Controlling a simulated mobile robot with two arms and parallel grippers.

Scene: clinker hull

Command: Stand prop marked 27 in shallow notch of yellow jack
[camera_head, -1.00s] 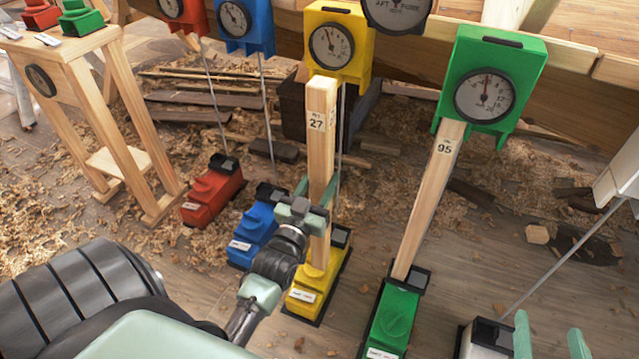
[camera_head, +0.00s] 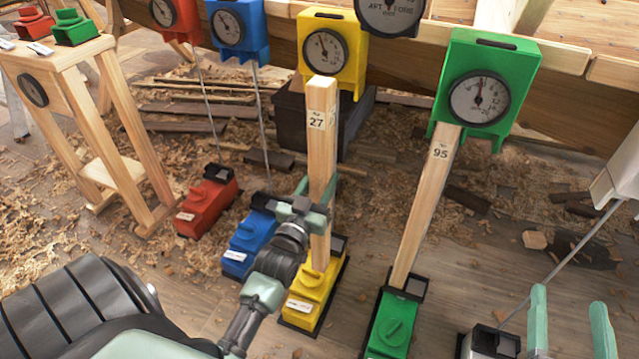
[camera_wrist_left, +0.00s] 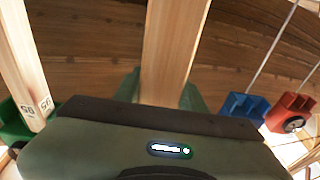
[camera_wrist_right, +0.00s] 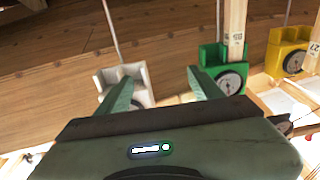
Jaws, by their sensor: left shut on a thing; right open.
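The prop marked 27 (camera_head: 322,150) is a pale square post, standing close to upright above the yellow jack (camera_head: 313,290). Its lower end is at the jack's top; I cannot tell whether it touches or which notch it is over. My right gripper (camera_head: 568,298) is open and empty at the lower right.
A prop marked 95 (camera_head: 428,205) leans between the green jack (camera_head: 395,325) and green gauge box (camera_head: 485,90). The blue jack (camera_head: 250,243) and red jack (camera_head: 207,202) stand left of the yellow one. A wooden stand (camera_head: 95,125) is at far left. Shavings litter the floor.

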